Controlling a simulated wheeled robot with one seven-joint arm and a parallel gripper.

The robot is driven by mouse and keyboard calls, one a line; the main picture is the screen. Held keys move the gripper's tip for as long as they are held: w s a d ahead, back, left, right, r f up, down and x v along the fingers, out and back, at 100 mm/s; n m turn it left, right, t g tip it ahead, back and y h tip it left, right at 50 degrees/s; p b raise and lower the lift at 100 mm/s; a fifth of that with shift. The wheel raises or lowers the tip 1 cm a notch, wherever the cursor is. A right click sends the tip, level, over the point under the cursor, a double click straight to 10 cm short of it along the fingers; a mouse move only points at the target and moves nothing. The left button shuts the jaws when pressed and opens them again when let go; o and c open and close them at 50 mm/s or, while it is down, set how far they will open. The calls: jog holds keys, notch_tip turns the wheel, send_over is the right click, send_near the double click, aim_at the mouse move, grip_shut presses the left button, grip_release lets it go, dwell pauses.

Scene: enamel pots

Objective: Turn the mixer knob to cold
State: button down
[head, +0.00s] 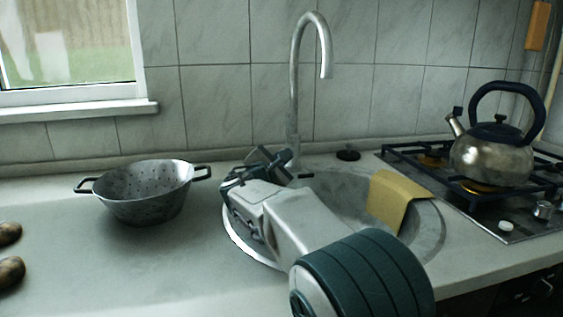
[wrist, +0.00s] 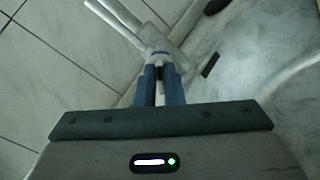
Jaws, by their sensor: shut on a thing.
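The mixer tap (head: 294,100) is a tall grey metal gooseneck at the back of the sink. My gripper (head: 280,160) is at the foot of the tap, to its left. In the wrist view, my gripper's two blue-grey fingers (wrist: 160,76) are shut on the pale mixer knob (wrist: 158,47). A small bluish mark shows on the knob near the fingertips. In the head view the knob is hidden by my gripper, and I cannot tell which way it is turned.
The round sink (head: 335,192) lies under my arm, with a yellow cloth (head: 388,198) over its right rim. A metal colander (head: 145,195) stands to the left. A kettle (head: 492,158) sits on the gas hob (head: 430,172). A black plug (head: 348,154) lies behind the sink.

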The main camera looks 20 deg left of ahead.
jog(key=c, duration=1.5)
grip_release()
jog(key=shift+c, duration=0.2)
jog(key=s+p, duration=0.1)
jog(key=s, duration=1.3)
jog(key=shift+a, duration=0.35)
jog(key=shift+w, duration=0.1)
